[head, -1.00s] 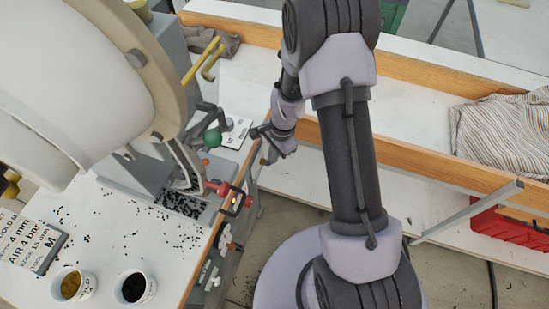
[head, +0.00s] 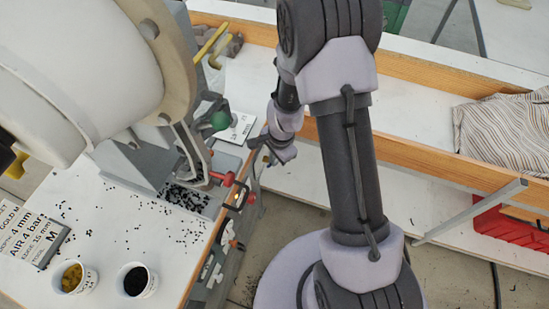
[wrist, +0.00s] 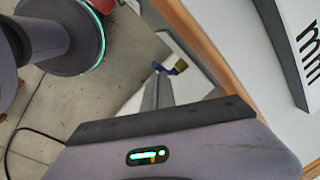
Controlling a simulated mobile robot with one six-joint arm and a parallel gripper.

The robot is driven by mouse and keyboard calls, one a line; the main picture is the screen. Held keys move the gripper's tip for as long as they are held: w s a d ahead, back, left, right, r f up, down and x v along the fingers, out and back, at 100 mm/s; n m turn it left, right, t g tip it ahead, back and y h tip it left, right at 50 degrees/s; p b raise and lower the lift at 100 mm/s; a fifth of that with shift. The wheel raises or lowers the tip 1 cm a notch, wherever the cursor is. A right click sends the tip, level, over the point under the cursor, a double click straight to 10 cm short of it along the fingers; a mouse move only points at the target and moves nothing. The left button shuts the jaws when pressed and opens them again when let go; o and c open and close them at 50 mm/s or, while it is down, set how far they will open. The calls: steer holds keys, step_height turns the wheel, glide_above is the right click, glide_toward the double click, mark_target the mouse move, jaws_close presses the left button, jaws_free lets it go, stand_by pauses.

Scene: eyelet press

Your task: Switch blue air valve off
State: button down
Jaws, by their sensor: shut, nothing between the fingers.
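The small blue valve handle (wrist: 182,64) shows in the wrist view with a brass body (wrist: 171,72) beside it. It sits just right of my fingertips, and I cannot tell whether they touch it. My gripper (wrist: 157,68) is shut and empty, its narrow grey fingers together. In the head view my gripper (head: 255,144) is at the right edge of the press table, beyond the red fitting. There the valve is too small or hidden to make out clearly, and which way its handle is set is not clear.
The large cream press (head: 105,75) stands at the left on a white table (head: 110,225) strewn with black bits. Two cups (head: 137,284) stand in front. A red fitting (head: 222,178) sticks out near the edge. A wooden-edged bench (head: 420,165) lies behind my arm.

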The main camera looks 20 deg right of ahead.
steer(key=shift+w+d+f, duration=0.2)
steer(key=shift+w+d, duration=0.25)
steer(key=shift+w, duration=0.2)
steer(key=shift+r+p, duration=0.1)
steer(key=shift+p, duration=0.2)
steer(key=s+d+r+p, duration=0.1)
steer(key=s+r+p, duration=0.3)
steer(key=r, duration=0.6)
steer(key=shift+s+r+p, duration=0.25)
steer(key=shift+s+p, duration=0.1)
steer(key=shift+p, duration=0.25)
